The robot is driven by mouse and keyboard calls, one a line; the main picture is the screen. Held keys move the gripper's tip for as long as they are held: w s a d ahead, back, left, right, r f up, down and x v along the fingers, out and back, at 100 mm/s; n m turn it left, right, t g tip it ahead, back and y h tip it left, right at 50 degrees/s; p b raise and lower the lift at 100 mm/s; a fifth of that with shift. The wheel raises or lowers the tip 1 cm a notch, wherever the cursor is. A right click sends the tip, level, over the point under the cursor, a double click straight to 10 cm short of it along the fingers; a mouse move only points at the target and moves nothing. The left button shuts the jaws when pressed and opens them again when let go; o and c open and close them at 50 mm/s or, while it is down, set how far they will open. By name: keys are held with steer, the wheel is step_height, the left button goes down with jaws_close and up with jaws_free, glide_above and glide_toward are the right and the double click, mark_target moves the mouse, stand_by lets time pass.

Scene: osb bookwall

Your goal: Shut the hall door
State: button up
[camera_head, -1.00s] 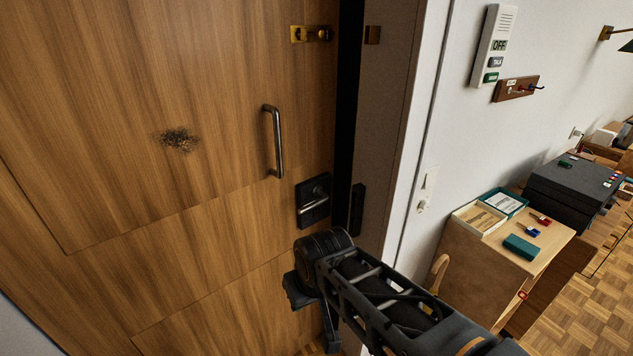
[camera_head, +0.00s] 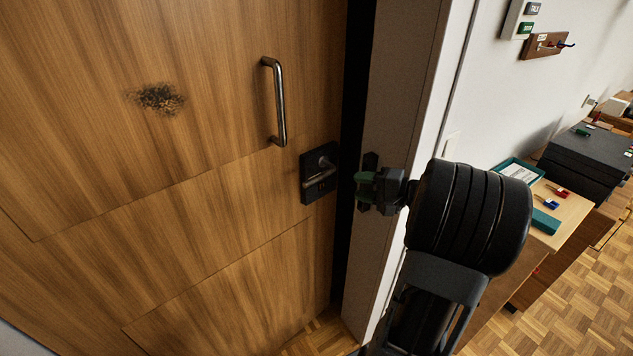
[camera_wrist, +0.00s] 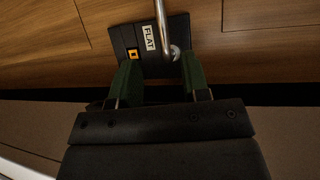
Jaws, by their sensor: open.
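The hall door (camera_head: 215,210) is a wood-grain panel standing slightly ajar, with a dark gap between its right edge and the frame (camera_head: 395,120). A metal pull bar (camera_head: 278,102) is on its face. Below it is a black lock plate with a lever (camera_head: 319,172). In the wrist view the black plate (camera_wrist: 125,44) carries a FLAT label and a metal lever (camera_wrist: 163,25). My gripper (camera_head: 366,188) is in front of the frame, right of the plate. Its green fingers (camera_wrist: 160,80) are apart and empty, pointing at the plate; contact cannot be told.
A white wall with a hook board (camera_head: 548,45) lies right of the frame. A wooden cabinet (camera_head: 556,212) with a teal tray (camera_head: 518,171) and a black box (camera_head: 590,158) stand along it. Parquet floor (camera_head: 560,290) is free at the lower right.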

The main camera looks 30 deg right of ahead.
mark_target(320, 179)
steer(key=p+x, duration=0.1)
steer(key=x, duration=1.2)
steer(key=shift+p, duration=0.4)
jaws_close()
